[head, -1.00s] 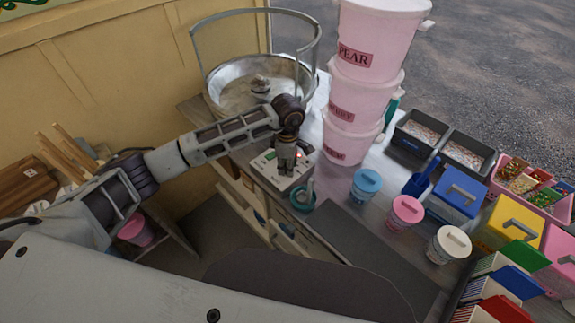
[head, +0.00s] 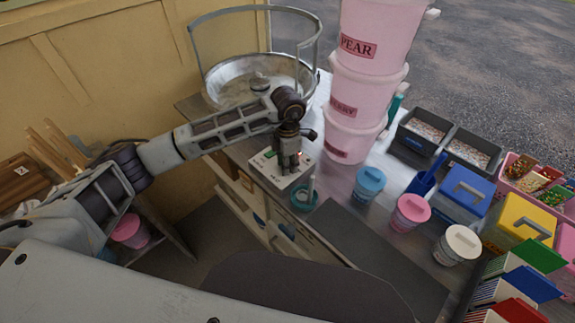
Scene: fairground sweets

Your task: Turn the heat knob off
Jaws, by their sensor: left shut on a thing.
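The white control panel (head: 268,163) lies on the counter in front of the metal bowl machine (head: 225,97). It carries a green mark and a small red light (head: 299,155). My left gripper (head: 288,170) points down onto the panel's right part, with its fingers shut on the heat knob. The knob itself is hidden by the fingers, so its setting cannot be read. My right gripper is not in view.
Stacked pink tubs (head: 345,115) stand close to the right of my left gripper. A teal pot (head: 304,197) sits just in front of the panel. Lidded cups (head: 369,184), a blue scoop (head: 425,178) and coloured boxes fill the counter's right side.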

